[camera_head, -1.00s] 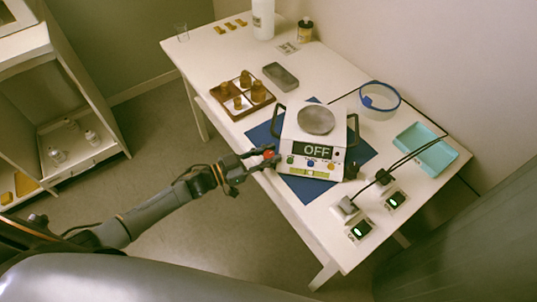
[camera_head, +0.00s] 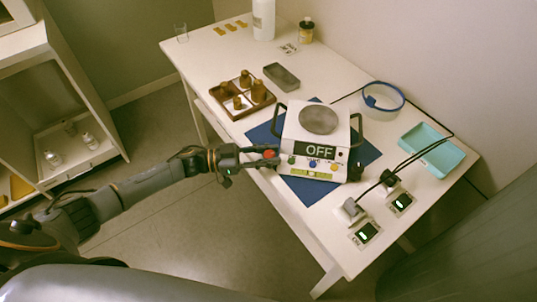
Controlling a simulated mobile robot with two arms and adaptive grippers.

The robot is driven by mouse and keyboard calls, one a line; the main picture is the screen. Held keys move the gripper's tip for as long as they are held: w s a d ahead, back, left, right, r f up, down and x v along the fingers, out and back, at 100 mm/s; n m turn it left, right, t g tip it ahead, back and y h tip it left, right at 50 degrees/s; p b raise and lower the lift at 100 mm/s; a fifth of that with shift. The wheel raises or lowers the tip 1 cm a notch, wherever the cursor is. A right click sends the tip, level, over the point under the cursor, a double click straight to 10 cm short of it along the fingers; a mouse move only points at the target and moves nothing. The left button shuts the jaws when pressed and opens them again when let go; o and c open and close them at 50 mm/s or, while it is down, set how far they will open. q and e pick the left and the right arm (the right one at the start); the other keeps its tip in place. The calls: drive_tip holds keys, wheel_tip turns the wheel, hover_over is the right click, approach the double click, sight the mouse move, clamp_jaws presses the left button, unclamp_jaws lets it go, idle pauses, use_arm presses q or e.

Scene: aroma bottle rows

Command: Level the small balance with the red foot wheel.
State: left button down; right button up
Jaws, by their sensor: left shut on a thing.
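The small balance (camera_head: 304,136) is a white box with a round grey pan (camera_head: 318,120), dark side handles and a display reading OFF (camera_head: 318,151). Coloured buttons and a yellow-green strip (camera_head: 311,173), too small to read, are on its front. It stands on a blue mat (camera_head: 262,134). The red foot wheel (camera_head: 270,154) is at its front left corner. My left gripper (camera_head: 268,158) comes in from the left and is shut on the red wheel, its fingers covering part of it. My right gripper is not in view.
A brown divided tray (camera_head: 236,112) with several weights and a grey dish (camera_head: 281,77) stand behind left. A clear bowl with a blue rim (camera_head: 383,98), a teal tray (camera_head: 428,150) and plugged sockets (camera_head: 365,234) with cables are to the right. A white bottle (camera_head: 263,18) stands at the back.

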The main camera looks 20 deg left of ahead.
use_arm(q)
drive_tip(key=c, duration=1)
unclamp_jaws()
drive_tip(key=shift+d, duration=0.1)
drive_tip(key=v, duration=1.2)
drive_tip(key=shift+w, duration=0.1)
